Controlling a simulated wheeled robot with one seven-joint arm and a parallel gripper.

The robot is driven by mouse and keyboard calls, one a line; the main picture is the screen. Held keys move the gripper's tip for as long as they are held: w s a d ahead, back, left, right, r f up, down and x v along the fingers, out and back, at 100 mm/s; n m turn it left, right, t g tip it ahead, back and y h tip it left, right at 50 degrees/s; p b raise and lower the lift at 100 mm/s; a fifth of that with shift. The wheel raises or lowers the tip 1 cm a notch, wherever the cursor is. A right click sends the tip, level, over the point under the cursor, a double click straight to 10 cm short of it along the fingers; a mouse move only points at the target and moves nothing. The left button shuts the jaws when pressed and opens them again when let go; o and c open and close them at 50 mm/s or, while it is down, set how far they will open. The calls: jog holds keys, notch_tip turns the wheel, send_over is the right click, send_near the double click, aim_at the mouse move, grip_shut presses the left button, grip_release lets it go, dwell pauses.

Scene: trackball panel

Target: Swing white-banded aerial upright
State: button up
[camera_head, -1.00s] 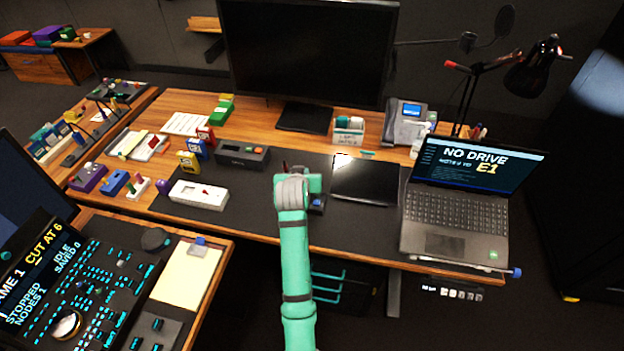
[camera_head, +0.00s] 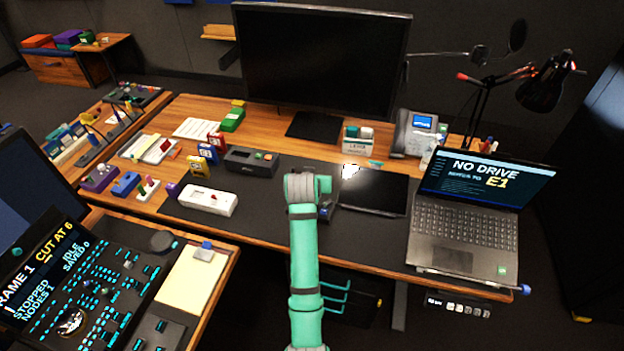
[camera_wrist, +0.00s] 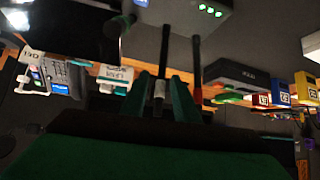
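In the wrist view, which looks upside down, a pale box (camera_wrist: 190,12) with green lights at the top edge carries dark rod aerials. The white-banded aerial (camera_wrist: 159,88) runs from it toward my gripper (camera_wrist: 163,98), its white band between the two green fingers. The fingers look apart, with a small gap around the rod; contact cannot be made out. An aerial with a red-orange band (camera_wrist: 197,76) is just right of the fingers, roughly parallel. Another dark rod (camera_wrist: 121,28) is at left. In the head view my arm hides the gripper and the aerials.
The laptop (camera_head: 470,230) and dark tablet (camera_head: 368,193) lie right of my arm. A white device (camera_head: 208,199) and dark box (camera_head: 251,160) are left. The large monitor (camera_head: 320,65) and a labelled box (camera_head: 356,140) stand behind. The dark mat between has some bare room.

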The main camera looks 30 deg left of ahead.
jog(key=v, duration=1.1)
jog(key=shift+w, duration=0.2)
dwell(0.4)
